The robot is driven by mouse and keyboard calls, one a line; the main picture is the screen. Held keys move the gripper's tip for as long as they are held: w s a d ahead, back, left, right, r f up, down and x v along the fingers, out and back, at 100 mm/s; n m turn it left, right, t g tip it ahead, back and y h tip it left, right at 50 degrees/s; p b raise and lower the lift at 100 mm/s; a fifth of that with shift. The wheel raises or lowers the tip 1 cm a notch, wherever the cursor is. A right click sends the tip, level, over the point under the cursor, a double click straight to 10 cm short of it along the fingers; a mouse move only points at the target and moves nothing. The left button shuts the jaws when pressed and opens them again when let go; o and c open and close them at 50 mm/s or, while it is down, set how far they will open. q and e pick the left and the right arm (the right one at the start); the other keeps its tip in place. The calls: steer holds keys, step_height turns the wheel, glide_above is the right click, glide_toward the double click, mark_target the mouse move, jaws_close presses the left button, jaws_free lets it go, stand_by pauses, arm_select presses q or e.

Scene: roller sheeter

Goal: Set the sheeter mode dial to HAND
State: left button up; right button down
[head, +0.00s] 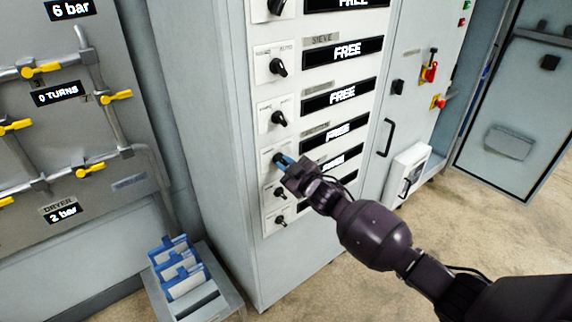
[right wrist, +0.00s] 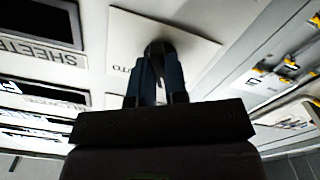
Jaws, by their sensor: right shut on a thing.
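The sheeter mode dial (head: 278,158) is a black knob on a white plate, in a column of similar dials on the grey cabinet front. My right gripper (head: 284,161) reaches it from the right, with its blue fingers shut on the knob. The right wrist view shows the fingers (right wrist: 157,75) around the dark dial (right wrist: 160,48). Part of the word AUTO shows on the plate beside them, and a SHEETER label (right wrist: 45,52) is at left. The fingers hide most of the dial, so I cannot tell its pointer direction. My left gripper is out of view.
More dials (head: 279,118) and black FREE displays (head: 343,95) sit above, with others close below. A cabinet door handle (head: 386,137) and a red-yellow switch (head: 429,72) are to the right. A grey stand with blue holders (head: 182,275) is on the floor at lower left.

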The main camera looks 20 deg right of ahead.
stand_by(0.4)
steer(key=c, duration=1.1)
jaws_free()
steer(key=shift+c, duration=0.2)
steer(key=v, duration=1)
steer(key=shift+s, duration=0.4)
steer(key=shift+d, duration=0.15)
